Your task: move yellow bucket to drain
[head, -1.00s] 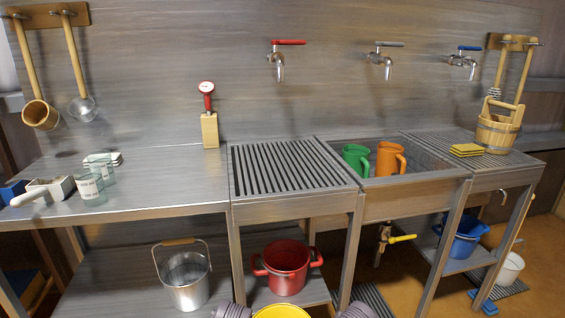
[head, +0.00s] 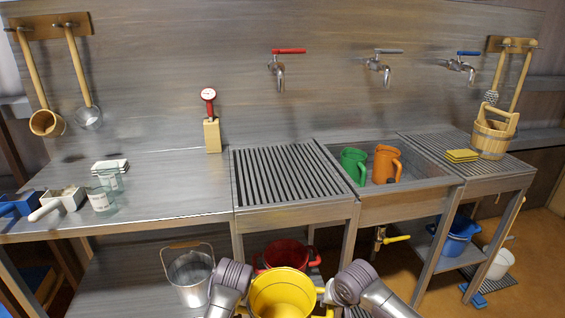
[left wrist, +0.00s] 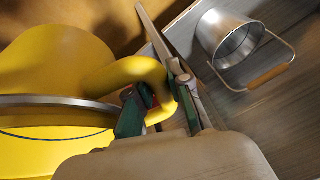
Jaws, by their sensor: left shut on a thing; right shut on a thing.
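The yellow bucket (head: 283,295) is at the bottom middle of the head view, upright, between my two arms. Its open top faces up and its inside looks empty. My left gripper (left wrist: 162,108) is shut on the bucket's yellow side handle in the left wrist view. My right gripper (head: 327,294) is at the bucket's right side, shut on it; its fingers show only partly. A slatted metal drain board (head: 292,176) is set in the counter left of the sink, bare. Another slatted drain board (head: 512,168) lies right of the sink.
The sink (head: 440,186) holds a green jug (head: 352,165) and an orange jug (head: 385,166). A red pot (head: 283,254) stands behind the bucket on the lower shelf, beside a metal pail (head: 188,277). A thermometer stand (head: 212,134) is left of the bare board.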

